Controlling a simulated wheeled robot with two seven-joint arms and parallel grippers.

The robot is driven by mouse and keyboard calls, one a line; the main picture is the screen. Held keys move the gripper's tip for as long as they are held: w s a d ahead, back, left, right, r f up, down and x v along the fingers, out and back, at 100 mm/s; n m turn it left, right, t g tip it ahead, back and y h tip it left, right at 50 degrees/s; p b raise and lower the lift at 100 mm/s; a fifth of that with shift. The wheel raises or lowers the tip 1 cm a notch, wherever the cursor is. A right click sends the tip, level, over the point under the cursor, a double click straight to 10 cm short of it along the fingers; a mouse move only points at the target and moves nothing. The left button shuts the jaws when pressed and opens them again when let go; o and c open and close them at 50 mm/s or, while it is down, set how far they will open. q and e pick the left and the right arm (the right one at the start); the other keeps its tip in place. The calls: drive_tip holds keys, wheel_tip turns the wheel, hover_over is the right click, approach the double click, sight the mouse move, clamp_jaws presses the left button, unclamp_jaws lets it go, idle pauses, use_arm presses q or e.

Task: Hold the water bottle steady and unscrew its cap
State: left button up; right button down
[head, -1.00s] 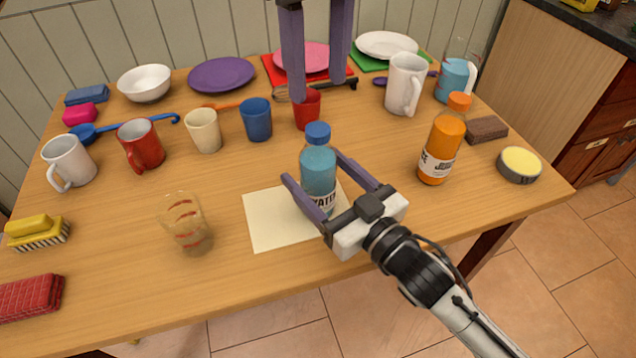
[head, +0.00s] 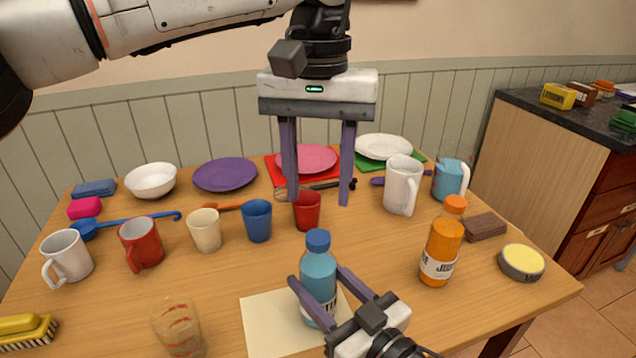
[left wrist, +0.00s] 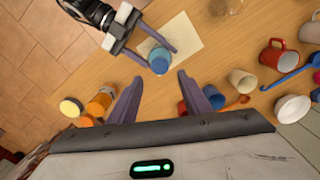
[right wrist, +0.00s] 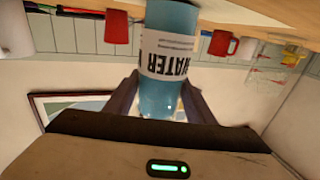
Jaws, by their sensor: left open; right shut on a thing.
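The water bottle (head: 318,275) is light blue with a darker blue cap (head: 318,241). It stands upright on the cream paper (head: 264,322). My right gripper (head: 318,290) is shut on the bottle's body; the right wrist view shows its fingers on both sides of the labelled bottle (right wrist: 168,50). My left gripper (head: 318,200) is open and empty, pointing down above the bottle. In the left wrist view the cap (left wrist: 159,62) lies just beyond the open fingers (left wrist: 160,85), apart from them.
An orange juice bottle (head: 441,250) stands to the right. A red cup (head: 307,212) and a blue cup (head: 257,220) stand behind the bottle. A clear glass (head: 178,325) is at the front left. Plates and mugs line the back.

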sight(318, 236)
use_arm(q)
drive_tip(key=m, duration=0.3)
drive_tip(key=shift+f+m, duration=0.15)
drive_tip(key=shift+m, duration=0.15)
wheel_tip(318, 236, down, 8)
drive_tip(key=shift+r, duration=0.15)
